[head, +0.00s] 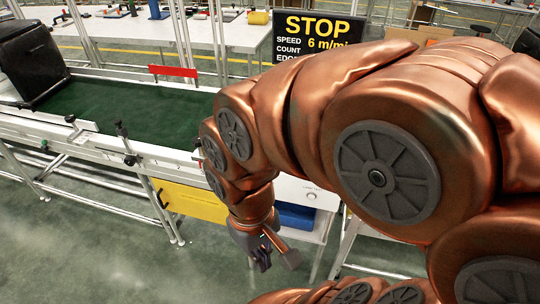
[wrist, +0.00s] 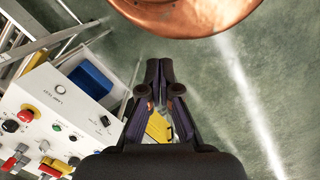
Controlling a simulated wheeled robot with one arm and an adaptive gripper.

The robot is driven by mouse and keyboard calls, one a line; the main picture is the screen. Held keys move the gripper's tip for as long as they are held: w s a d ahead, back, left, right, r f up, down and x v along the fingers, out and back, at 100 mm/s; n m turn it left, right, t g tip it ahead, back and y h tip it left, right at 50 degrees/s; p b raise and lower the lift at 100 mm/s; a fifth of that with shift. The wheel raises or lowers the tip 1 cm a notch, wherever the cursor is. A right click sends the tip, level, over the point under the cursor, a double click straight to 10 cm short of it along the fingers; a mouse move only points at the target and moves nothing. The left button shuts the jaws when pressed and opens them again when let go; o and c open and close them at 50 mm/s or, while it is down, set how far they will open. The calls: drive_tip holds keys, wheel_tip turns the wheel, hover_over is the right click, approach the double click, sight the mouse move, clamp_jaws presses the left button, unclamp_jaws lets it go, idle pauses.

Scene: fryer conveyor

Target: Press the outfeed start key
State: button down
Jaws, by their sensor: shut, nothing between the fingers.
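A white control box (wrist: 62,98) with several keys and knobs is at the left of the wrist view. More red, yellow and green controls show lower down; the labels are too small to read, so I cannot tell which is the outfeed start key. In the head view the white box (head: 308,193) is partly hidden behind my arm. My gripper (head: 275,258) is shut and empty, pointing down in front of the box. In the wrist view its fingertips (wrist: 160,68) are right of the box, apart from it.
A green conveyor belt (head: 130,110) with a black housing (head: 30,60) runs at the left. A display (head: 315,38) reads STOP and 6 m/min. Floor at the wrist view's right is clear.

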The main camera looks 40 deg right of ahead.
idle(0.3)
drive_tip(key=w+d+r+n+t+b, duration=0.1)
drive_tip(key=w+d+r+n+b, duration=0.15)
drive_tip(key=w+d, duration=0.45)
drive_tip(key=w+d+r+n+b, duration=0.1)
drive_tip(key=w+d+n+b, duration=0.2)
drive_tip(key=w, duration=0.7)
drive_tip(key=w+d+b, duration=0.2)
drive_tip(key=w+d, duration=0.1)
drive_tip(key=d, duration=0.8)
drive_tip(key=w+d+f+n+t+b, duration=0.1)
drive_tip(key=w+d+b, duration=0.1)
drive_tip(key=d, duration=1)
drive_tip(key=shift+w, duration=0.5)
drive_tip(key=shift+f+n, duration=0.2)
drive_tip(key=shift+n, duration=0.05)
drive_tip(key=f, duration=0.4)
drive_tip(key=f+p, duration=0.1)
drive_tip(key=f, duration=0.8)
drive_tip(key=shift+w+a+f, duration=0.1)
drive_tip(key=shift+w+f, duration=0.15)
drive_tip(key=shift+w, duration=0.05)
drive_tip(key=shift+f, duration=0.15)
